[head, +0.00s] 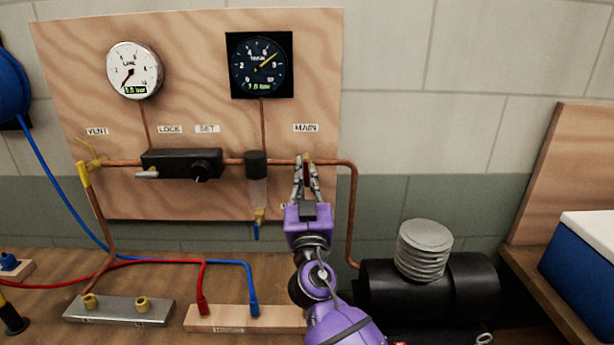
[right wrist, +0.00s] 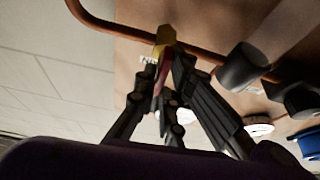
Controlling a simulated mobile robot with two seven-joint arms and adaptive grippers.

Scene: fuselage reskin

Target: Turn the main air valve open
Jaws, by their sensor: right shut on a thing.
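The main air valve (head: 307,158) sits on the copper pipe just below the MAIN label (head: 306,128) on the wooden panel. In the right wrist view its yellow body (right wrist: 165,36) and red handle (right wrist: 160,80) show between my fingers. My right gripper (head: 307,170) reaches up from below and is shut on the red handle; it also shows in the right wrist view (right wrist: 164,72). The fingers hide much of the handle in the head view. My left gripper is not in view.
The panel holds a white gauge (head: 134,70), a black gauge (head: 260,65), a black regulator block (head: 182,163) and a filter (head: 256,165) left of the valve. A black tank (head: 470,285) stands at the lower right. Red (head: 130,262) and blue (head: 52,172) hoses cross the left side.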

